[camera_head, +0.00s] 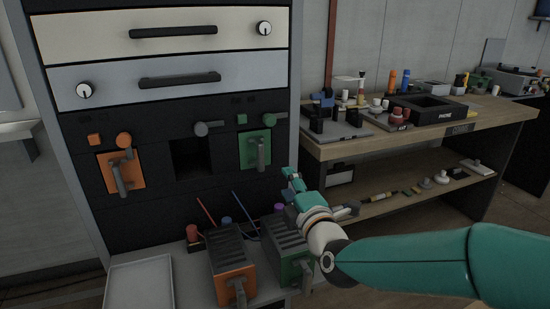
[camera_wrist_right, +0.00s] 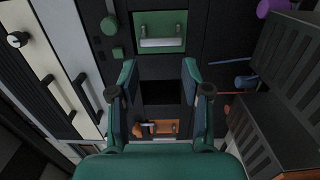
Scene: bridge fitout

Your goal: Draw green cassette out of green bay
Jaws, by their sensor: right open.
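The green cassette (camera_head: 249,152) sits in its bay at the right of the black rack panel, with a grey handle (camera_head: 261,153) on its front. In the right wrist view the green cassette (camera_wrist_right: 172,22) is at the top, its handle (camera_wrist_right: 162,43) lying across it. My right gripper (camera_head: 289,181) is to the right of and below the green cassette in the head view, apart from it. In the wrist view its fingers (camera_wrist_right: 160,78) are spread and empty, with the dark middle bay between and beyond them. My left gripper is not in view.
An orange cassette (camera_head: 116,172) sits in the left bay; the middle bay (camera_head: 193,157) is an empty dark opening. Below, an orange unit (camera_head: 231,255) and a green unit (camera_head: 285,241) stand on a ledge beside an empty grey tray (camera_head: 140,284). A cluttered wooden bench (camera_head: 470,124) stands right.

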